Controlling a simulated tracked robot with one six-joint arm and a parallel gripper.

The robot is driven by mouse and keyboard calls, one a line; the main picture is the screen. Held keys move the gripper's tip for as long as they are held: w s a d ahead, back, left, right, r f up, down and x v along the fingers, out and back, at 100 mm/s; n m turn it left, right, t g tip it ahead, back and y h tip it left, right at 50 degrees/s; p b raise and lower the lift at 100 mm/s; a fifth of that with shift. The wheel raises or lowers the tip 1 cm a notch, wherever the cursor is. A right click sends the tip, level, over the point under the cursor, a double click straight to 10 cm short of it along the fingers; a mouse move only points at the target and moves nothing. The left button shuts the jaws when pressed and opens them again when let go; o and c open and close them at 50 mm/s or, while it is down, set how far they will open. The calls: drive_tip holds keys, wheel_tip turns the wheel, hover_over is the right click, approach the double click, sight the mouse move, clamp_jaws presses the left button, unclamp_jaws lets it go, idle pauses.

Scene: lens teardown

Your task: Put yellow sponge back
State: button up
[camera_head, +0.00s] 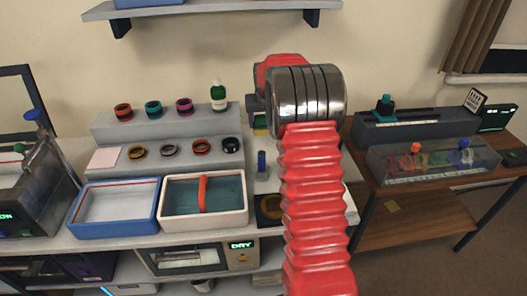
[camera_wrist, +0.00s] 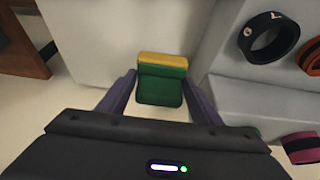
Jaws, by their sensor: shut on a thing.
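The yellow sponge (camera_wrist: 161,58) has a yellow layer along its top edge and a green layer below. In the wrist view it sits between the two purple fingers of my gripper (camera_wrist: 159,76), which is shut on it. The pale surface around it looks clear. In the head view, a small green and yellow patch of the sponge (camera_head: 260,121) shows just left of my red arm, at the right end of the stepped grey rack. My arm hides most of the gripper there.
A blue-rimmed tray (camera_head: 115,232) and a white-rimmed tray (camera_head: 240,219) stand in front. A small blue upright item (camera_head: 262,161) is near my arm. A wooden table (camera_head: 395,190) stands right.

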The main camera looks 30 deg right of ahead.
sight(265, 135)
drive_tip(key=shift+s+d+f, duration=0.1)
drive_tip(key=shift+s+d, duration=0.1)
drive_tip(key=shift+d, duration=0.05)
drive_tip(key=shift+d+f, duration=0.1)
drive_tip(key=shift+f, duration=0.25)
drive_tip(key=shift+s+f, duration=0.1)
drive_tip(key=shift+f, duration=2.55)
drive_tip(key=shift+f, duration=0.1)
drive_tip(key=shift+f, duration=1.75)
drive_tip(key=o, duration=1)
drive_tip(key=shift+f, duration=0.1)
